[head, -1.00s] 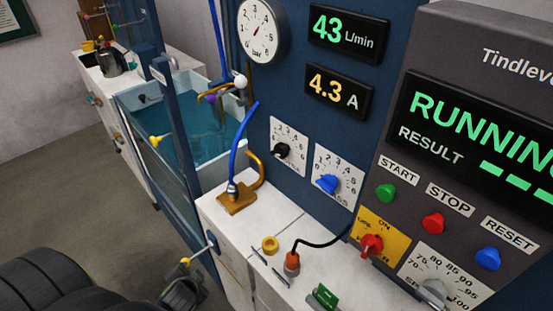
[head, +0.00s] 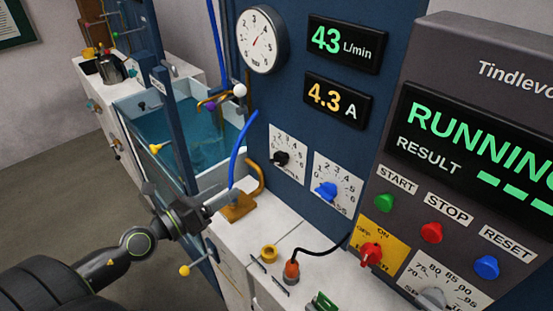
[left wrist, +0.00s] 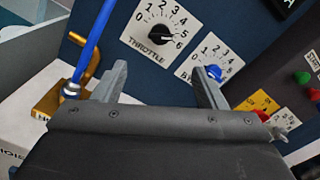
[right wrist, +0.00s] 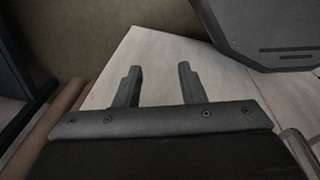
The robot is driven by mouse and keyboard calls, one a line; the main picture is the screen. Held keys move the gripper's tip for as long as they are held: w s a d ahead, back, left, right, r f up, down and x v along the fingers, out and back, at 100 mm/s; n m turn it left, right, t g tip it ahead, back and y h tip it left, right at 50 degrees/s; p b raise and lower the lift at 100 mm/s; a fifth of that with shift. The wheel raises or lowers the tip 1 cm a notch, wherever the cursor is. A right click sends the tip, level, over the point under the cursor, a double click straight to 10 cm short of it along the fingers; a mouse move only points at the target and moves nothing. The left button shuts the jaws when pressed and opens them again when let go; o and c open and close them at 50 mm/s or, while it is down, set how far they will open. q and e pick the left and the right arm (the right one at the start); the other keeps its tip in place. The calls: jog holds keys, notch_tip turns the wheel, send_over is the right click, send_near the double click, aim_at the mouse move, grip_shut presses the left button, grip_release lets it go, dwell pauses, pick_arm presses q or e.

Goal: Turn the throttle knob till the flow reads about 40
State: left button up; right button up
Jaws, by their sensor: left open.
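The black throttle knob (head: 281,158) is on a white dial plate (head: 292,170) on the blue panel. It shows larger in the left wrist view (left wrist: 160,32), where the plate reads THROTTLE and the scale runs from 0 to 6. The flow display (head: 342,43) reads 43 L/min. My left gripper (head: 224,197) is open and empty, left of and below the knob, apart from it. In the left wrist view its fingers (left wrist: 160,78) point toward the dial plates. My right gripper (right wrist: 158,75) shows only in the right wrist view, open and empty.
The blue bypass knob (head: 326,191) sits right of the throttle. A brass fitting (head: 238,207) with a blue hose (head: 240,140) stands near my left gripper. A yellow ring (head: 269,252) and an orange plug (head: 291,270) are on the white counter. A water tank (head: 150,100) lies behind.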

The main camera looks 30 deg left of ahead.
pick_arm(q)
jog(key=p, duration=0.3)
send_near(274, 161)
jog(key=p+x, duration=0.1)
jog(key=x, duration=0.8)
jog(key=shift+w+p, duration=0.3)
jog(key=shift+x, duration=0.75)
jog(key=shift+f, duration=0.1)
